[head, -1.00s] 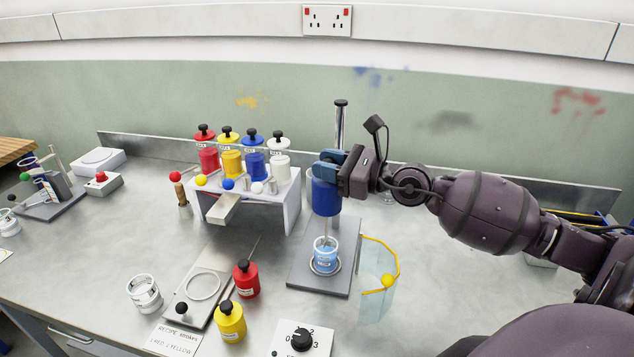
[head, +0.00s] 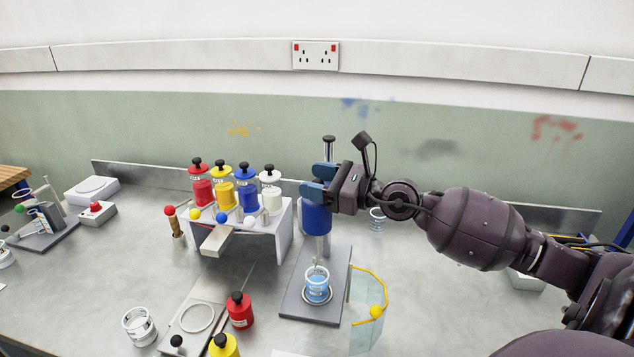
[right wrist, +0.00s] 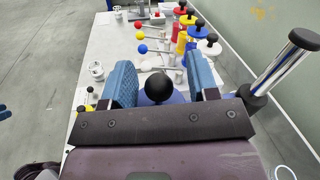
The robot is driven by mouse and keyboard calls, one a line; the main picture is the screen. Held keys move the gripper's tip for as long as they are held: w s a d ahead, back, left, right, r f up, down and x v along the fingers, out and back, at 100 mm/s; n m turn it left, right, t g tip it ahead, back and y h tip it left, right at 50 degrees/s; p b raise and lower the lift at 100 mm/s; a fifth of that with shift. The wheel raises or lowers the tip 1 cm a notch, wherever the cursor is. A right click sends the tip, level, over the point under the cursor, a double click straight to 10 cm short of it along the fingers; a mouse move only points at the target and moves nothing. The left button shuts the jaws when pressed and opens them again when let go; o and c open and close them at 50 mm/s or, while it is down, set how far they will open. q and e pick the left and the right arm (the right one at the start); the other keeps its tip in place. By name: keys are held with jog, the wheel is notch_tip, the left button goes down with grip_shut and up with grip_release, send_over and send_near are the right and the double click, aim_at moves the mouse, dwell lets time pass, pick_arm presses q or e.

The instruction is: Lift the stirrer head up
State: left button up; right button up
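The stirrer has a blue head (head: 316,215) on an upright post (head: 328,148) with a black cap, above a grey base plate (head: 310,308). A beaker of blue liquid (head: 317,284) stands on the plate. The pale stirring shaft hangs below the head, its lower end at about the beaker's rim. My right gripper (head: 318,181) is at the top of the head. In the right wrist view its blue fingers (right wrist: 160,82) stand apart on either side of a black ball knob (right wrist: 157,88), with gaps showing. Small blue tips at that view's left edge may be my left gripper.
A clear curved guard (head: 366,325) with a yellow rim stands right of the plate. A rack (head: 283,228) with several coloured bottles is to the left. A red bottle (head: 239,311) stands front left. The bench behind the guard is mostly clear.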

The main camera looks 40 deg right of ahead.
jog(key=shift+f, duration=0.15)
jog(key=shift+s+d+f+b, duration=0.1)
jog(key=shift+s+d+b, duration=0.15)
jog(key=shift+s+b, duration=0.2)
jog(key=b+v, duration=0.4)
jog(key=v, duration=0.5)
jog(key=shift+s+d+r, duration=0.2)
jog(key=shift+s+r, duration=0.05)
jog(key=shift+s, duration=0.1)
jog(key=shift+a+f, duration=0.1)
